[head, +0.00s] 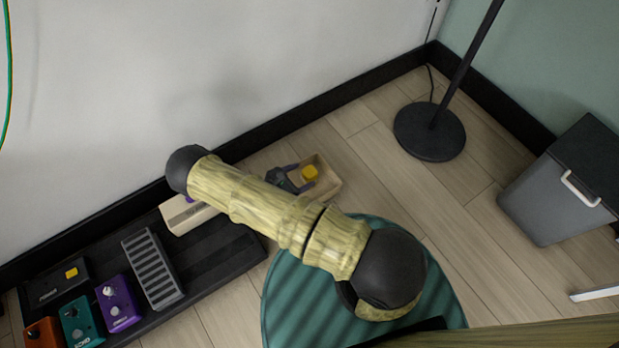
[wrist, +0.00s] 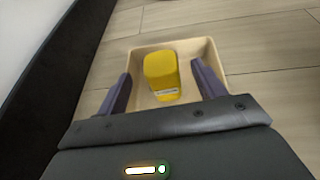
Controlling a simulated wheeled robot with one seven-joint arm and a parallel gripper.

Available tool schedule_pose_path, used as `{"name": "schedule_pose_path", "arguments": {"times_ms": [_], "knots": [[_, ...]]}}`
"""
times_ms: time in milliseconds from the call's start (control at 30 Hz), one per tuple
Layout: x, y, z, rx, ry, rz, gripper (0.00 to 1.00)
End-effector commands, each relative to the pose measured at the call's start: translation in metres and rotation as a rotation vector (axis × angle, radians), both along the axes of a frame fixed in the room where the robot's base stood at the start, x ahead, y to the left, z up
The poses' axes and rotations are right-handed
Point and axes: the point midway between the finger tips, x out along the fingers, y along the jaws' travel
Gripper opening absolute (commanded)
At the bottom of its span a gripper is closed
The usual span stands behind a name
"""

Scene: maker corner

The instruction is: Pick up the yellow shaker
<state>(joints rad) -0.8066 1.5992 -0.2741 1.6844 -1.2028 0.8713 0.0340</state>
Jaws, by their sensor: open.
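The yellow shaker (wrist: 161,75) is a small rounded block with a pale label on its near side. It sits inside a shallow cream tray (wrist: 206,50) on the floor. In the head view the shaker (head: 310,172) shows in the tray (head: 327,187), just beyond my arm. My gripper (wrist: 160,82) is open and empty, with its dark fingers on either side of the shaker in the picture and apart from it. In the head view my gripper (head: 303,181) is partly hidden behind my arm. I cannot tell the exact height of the fingertips above the tray.
A black pedal board (head: 205,262) with several pedals lies at the left. A green round mat (head: 290,300) lies under my arm. A lamp base (head: 430,131) and a grey bin (head: 550,195) stand at the right. A black baseboard (wrist: 50,65) runs close left of the tray.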

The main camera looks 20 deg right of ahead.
Motion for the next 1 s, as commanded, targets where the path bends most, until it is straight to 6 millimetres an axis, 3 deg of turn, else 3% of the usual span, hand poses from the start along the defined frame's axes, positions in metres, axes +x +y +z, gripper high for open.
{"name": "schedule_pose_path", "arguments": {"times_ms": [167, 600, 1000], "knots": [[0.001, -0.005, -0.003, -0.001, 0.000, -0.003, 0.69], [0.023, -0.052, -0.025, 0.000, 0.000, -0.001, 0.69], [0.023, -0.053, -0.024, 0.000, 0.000, 0.000, 0.69]]}}
